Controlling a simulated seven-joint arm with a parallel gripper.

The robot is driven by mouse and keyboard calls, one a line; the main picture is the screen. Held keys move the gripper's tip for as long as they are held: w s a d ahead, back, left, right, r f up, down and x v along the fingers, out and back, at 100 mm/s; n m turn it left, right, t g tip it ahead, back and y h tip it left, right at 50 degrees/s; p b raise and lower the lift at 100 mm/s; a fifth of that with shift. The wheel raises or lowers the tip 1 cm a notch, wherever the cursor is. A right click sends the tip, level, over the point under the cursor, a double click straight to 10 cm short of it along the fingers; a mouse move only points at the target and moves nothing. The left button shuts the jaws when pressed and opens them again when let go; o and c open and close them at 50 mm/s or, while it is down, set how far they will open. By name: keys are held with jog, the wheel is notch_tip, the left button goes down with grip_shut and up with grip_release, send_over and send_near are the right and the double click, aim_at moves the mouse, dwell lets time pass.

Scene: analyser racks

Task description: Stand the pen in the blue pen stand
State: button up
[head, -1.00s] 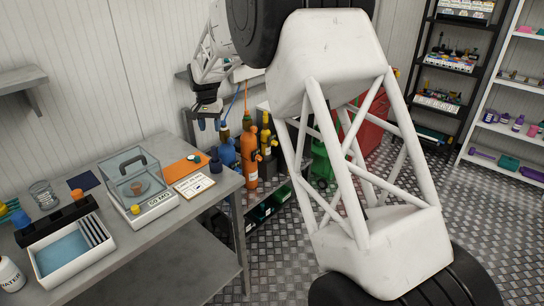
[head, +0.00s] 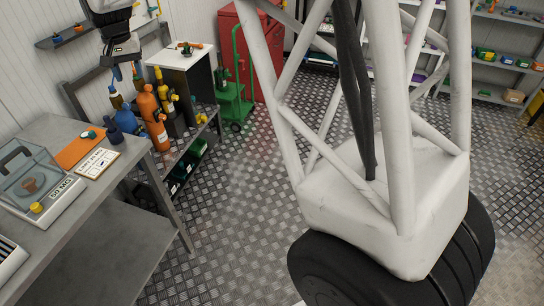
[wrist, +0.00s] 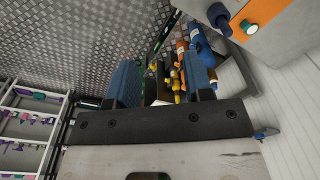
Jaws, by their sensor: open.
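My gripper (head: 126,72) hangs at the upper left of the head view, beyond the far right end of the grey table. In the wrist view its two blue fingers (wrist: 162,70) are apart, with nothing visibly held between them. A small dark blue pot (head: 114,135), which may be the pen stand, is at the table's right end beside the orange mat. It also seems to show at the top of the wrist view (wrist: 217,12). I cannot make out a pen in either current view.
A large white frame on black wheels (head: 390,225) fills the right-centre. Patterned floor lies between.

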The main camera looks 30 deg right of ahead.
jog(key=s+d+r, duration=0.4)
jog(key=s+d, duration=0.4)
jog(key=s, duration=0.3)
jog(key=s+d+f, duration=0.2)
jog(key=s+d, duration=0.2)
jog(key=s, duration=0.7)
jog(key=s+d+f+t, duration=0.1)
jog(key=s+d, duration=0.3)
jog(key=s, duration=0.7)
jog(key=s+d+f+n, duration=0.1)
jog(key=s+d+f, duration=0.2)
jog(key=s, duration=0.9)
jog(key=shift+d+t, duration=0.4)
jog(key=shift+d, duration=0.7)
